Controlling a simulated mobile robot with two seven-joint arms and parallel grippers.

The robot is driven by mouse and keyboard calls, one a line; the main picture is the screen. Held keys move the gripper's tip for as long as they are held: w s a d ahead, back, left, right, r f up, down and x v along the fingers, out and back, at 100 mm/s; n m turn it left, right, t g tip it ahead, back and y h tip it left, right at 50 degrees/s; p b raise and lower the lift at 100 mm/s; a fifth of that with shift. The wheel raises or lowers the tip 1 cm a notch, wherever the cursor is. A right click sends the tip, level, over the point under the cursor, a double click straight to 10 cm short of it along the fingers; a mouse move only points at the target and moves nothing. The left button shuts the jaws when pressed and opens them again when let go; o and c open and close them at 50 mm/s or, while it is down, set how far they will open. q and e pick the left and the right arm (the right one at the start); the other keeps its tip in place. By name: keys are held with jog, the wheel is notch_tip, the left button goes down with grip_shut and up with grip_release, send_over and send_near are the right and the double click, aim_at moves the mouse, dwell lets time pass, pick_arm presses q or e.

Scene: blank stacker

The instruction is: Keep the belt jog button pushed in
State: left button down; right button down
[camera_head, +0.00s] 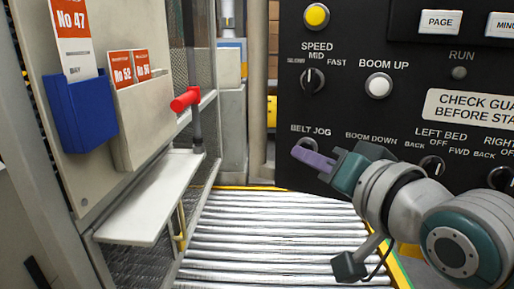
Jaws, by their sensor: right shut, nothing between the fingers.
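The belt jog button (309,142) is on the black control panel, just under the BELT JOG label at its lower left. Only part of its pale rim shows; my right gripper covers the rest. My right gripper (301,152) is shut and empty, with its purple fingertips at the button. They overlap the button in this view, and I cannot tell whether they touch it or how far in it sits. My left gripper is not in view.
The black panel (345,125) also carries a white BOOM UP button (379,86), a SPEED knob (313,80) and a yellow button (316,15). A roller conveyor (270,235) runs below. A red handle (186,99) and white shelf (150,195) stand at left.

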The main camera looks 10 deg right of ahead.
jog(key=shift+w+d, duration=0.25)
jog(key=shift+w, duration=0.1)
dwell(0.6)
dwell(0.8)
dwell(0.9)
dwell(0.5)
jog(key=shift+s+a+p, duration=0.45)
jog(key=shift+s+p, duration=0.15)
jog(key=shift+s, duration=0.1)
